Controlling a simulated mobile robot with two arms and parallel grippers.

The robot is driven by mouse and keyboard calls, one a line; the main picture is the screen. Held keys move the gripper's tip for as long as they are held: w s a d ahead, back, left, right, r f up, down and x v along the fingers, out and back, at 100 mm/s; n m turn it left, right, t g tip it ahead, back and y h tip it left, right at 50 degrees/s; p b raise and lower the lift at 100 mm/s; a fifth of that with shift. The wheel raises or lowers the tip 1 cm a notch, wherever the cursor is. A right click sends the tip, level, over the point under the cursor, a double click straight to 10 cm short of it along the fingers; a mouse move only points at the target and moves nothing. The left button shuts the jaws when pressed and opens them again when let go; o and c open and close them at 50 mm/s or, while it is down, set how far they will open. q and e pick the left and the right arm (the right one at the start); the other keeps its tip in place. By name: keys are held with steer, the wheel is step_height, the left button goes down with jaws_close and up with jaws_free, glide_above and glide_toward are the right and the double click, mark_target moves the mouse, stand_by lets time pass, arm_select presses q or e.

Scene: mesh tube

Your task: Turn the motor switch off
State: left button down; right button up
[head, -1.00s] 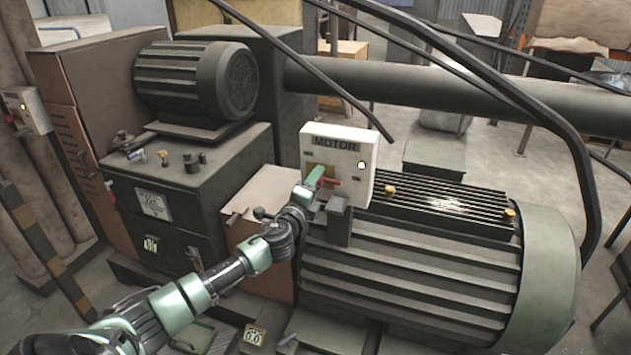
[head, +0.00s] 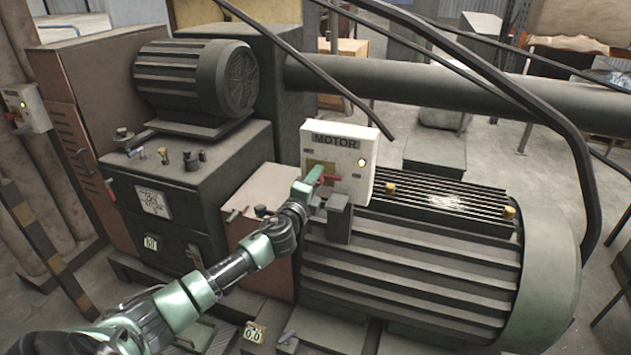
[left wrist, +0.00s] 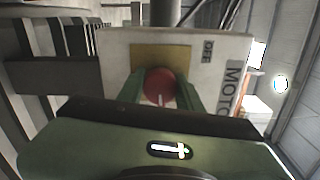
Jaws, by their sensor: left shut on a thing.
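The white motor switch box (head: 350,150) with the label MOTOR stands on the large green motor in the head view. Its red switch handle (head: 330,178) sits over a yellow plate, and a small lamp on the box front glows pale yellow. My left gripper (head: 312,180) is at the box front, shut on the switch. In the left wrist view the round red switch knob (left wrist: 160,86) is between the green fingers of my left gripper (left wrist: 160,95). The word OFF shows on the box beside the yellow plate (left wrist: 160,57). My right gripper is not in view.
The large ribbed motor (head: 410,260) fills the right. A grey machine cabinet (head: 170,200) with knobs stands left of my arm, with a smaller motor (head: 195,80) on top. Black cables (head: 560,130) arch over the right side. Another switch box (head: 26,108) is at the far left.

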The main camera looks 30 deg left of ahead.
arm_select(q)
steer(key=n+b, duration=0.1)
steer(key=n, duration=0.2)
steer(key=shift+f, duration=0.15)
steer(key=n, duration=0.4)
steer(key=shift+n, duration=0.4)
steer(key=n, duration=0.4)
steer(key=n+p, duration=0.1)
steer(key=n, duration=0.4)
steer(key=shift+n, duration=0.3)
steer(key=c, duration=0.9)
jaws_free()
steer(key=shift+c, duration=0.2)
